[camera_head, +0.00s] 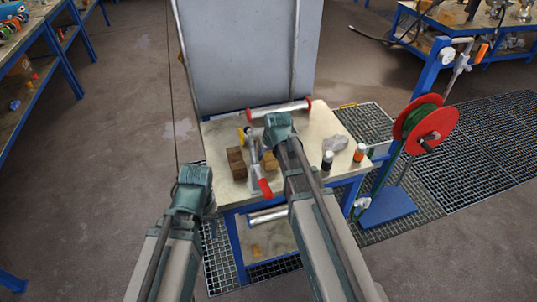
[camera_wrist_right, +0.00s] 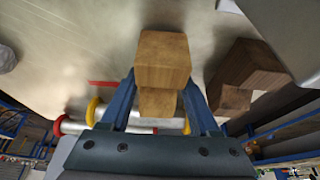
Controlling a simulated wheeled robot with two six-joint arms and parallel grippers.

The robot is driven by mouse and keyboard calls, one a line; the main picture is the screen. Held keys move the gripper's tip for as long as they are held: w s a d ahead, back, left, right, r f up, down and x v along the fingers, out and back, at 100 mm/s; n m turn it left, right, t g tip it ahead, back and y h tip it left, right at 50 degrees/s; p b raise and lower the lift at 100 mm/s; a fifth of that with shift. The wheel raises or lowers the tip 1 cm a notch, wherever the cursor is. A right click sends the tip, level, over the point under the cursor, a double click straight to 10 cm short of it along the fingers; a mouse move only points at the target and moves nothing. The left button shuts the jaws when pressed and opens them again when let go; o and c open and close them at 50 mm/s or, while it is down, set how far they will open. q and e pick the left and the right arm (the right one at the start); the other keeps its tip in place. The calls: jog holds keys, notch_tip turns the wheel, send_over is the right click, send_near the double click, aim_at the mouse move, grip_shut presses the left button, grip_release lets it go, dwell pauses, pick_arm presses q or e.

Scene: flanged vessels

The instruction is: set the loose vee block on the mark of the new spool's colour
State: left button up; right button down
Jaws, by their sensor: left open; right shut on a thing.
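My right gripper (camera_head: 278,128) is over the worktable. In the right wrist view it (camera_wrist_right: 160,100) is shut on a wooden vee block (camera_wrist_right: 163,60); whether the block touches the tabletop I cannot tell. This block (camera_head: 269,160) shows partly below the gripper in the head view. A second wooden block (camera_head: 236,163) stands to its left, and it is on the right in the wrist view (camera_wrist_right: 242,75). A red-flanged spool (camera_head: 280,110) lies at the table's back. A yellow flange (camera_head: 242,137) shows nearer. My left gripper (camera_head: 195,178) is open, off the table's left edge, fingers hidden.
A red-handled tool (camera_head: 265,187) lies by the blocks. A grey rag (camera_head: 336,143), a dark bottle (camera_head: 327,160) and an orange one (camera_head: 359,152) stand on the right. A grey panel (camera_head: 250,55) rises behind. A red reel stand (camera_head: 425,125) is at right.

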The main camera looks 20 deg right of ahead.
jog(key=shift+f+b, duration=0.35)
jog(key=shift+b, duration=0.05)
jog(key=shift+c, duration=0.2)
grip_release()
jog(key=shift+r, duration=0.1)
jog(key=p+v, duration=1.3)
jog(key=shift+r, duration=0.35)
jog(key=shift+s+f, duration=0.1)
jog(key=shift+s, duration=0.05)
